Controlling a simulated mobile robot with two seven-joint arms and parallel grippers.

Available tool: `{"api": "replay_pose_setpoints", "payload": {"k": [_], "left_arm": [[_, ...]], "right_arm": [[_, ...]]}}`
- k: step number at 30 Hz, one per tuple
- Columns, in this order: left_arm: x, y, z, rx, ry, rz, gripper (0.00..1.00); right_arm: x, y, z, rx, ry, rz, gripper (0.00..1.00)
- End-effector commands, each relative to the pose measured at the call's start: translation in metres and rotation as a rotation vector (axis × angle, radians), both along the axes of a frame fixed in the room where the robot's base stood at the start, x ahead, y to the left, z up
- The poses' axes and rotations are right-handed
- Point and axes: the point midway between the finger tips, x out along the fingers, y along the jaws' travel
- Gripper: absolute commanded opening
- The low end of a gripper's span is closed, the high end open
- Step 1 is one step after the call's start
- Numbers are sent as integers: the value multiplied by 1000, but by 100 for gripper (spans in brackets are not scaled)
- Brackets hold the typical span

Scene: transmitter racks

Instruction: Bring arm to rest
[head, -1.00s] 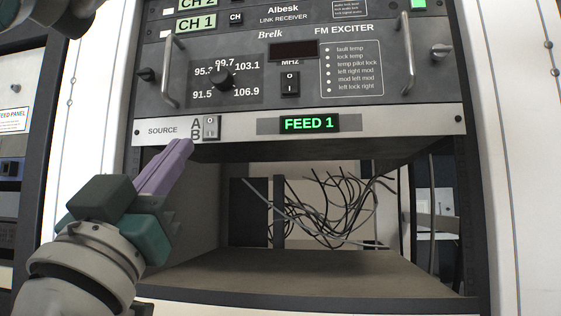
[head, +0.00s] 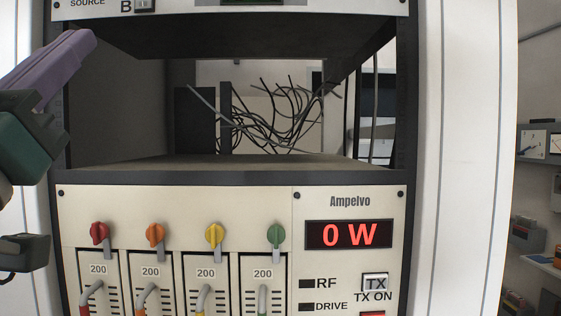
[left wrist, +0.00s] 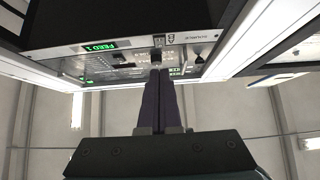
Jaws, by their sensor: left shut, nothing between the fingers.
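My left gripper (head: 80,45) shows at the left edge of the head view, with purple fingers on a dark green body. Its fingers are together with nothing between them. It is in front of the rack's left upright, left of the open bay and just below the source panel (head: 205,8). In the left wrist view the shut fingers (left wrist: 160,75) point up toward the underside of the rack, where the green FEED 1 display (left wrist: 100,47) shows. A dark part at the lower left edge of the head view is cut off, and I cannot tell what it is. My right gripper is not in view.
The empty bay (head: 270,165) has loose black cables (head: 275,120) at its back. Below is the Ampelvo panel (head: 350,201), reading 0 W, with red, orange, yellow and green knobs (head: 275,236). White rack sides (head: 465,150) flank it. Shelves with equipment stand at far right.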

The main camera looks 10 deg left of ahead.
Motion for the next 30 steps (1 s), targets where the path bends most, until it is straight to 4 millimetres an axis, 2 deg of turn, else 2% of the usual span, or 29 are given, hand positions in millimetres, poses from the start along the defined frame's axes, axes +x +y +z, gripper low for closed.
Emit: {"api": "replay_pose_setpoints", "payload": {"k": [5,8,11,12,14,16,19,21,24,27,30], "left_arm": [[14,-9,-13,7,134,-47,0],[31,-25,-45,13,375,-123,0],[35,-43,-100,13,710,-205,0],[29,-49,-124,11,853,-231,0],[12,-56,-161,4,1069,-258,0],[-18,-60,-199,-5,1309,-275,0],[-69,-60,-237,-18,1609,-272,0],[-103,-57,-253,-28,1774,-257,0],[-138,-53,-265,-37,1935,-233,0],[-157,-51,-270,-40,2015,-218,0],[-162,-50,-272,-43,2038,-213,0]], "right_arm": [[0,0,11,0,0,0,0],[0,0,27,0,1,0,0],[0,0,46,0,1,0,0],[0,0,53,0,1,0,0],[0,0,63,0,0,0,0],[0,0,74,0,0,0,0],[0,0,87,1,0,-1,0],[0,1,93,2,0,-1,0],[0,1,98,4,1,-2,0],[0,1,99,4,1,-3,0],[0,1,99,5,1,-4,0]]}}
